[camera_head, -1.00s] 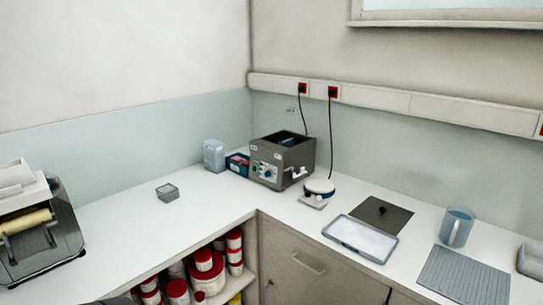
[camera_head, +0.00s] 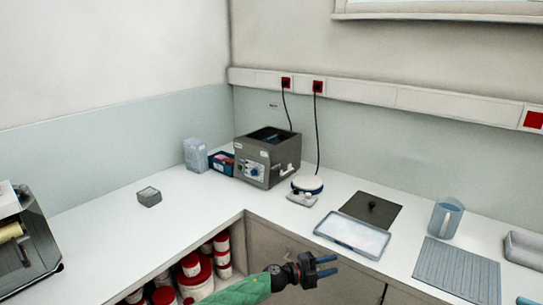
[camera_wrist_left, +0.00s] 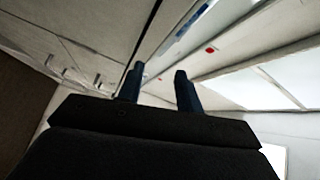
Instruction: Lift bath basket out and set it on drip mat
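The bath is a grey box (camera_head: 270,172) with dials on its front and an open, dark top. It stands in the counter's back corner. Its inside is dark and bluish, and I cannot make out the basket there. The drip mat (camera_head: 457,272) is a grey ribbed sheet lying flat and bare at the right. My left gripper (camera_head: 332,266) is open and empty in front of the counter's front edge. Its two fingers (camera_wrist_left: 159,88) stand apart in the left wrist view. A blue tip at the bottom right edge (camera_head: 527,300) looks like part of my right gripper.
A small grey block (camera_head: 149,197) sits left on otherwise clear counter.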

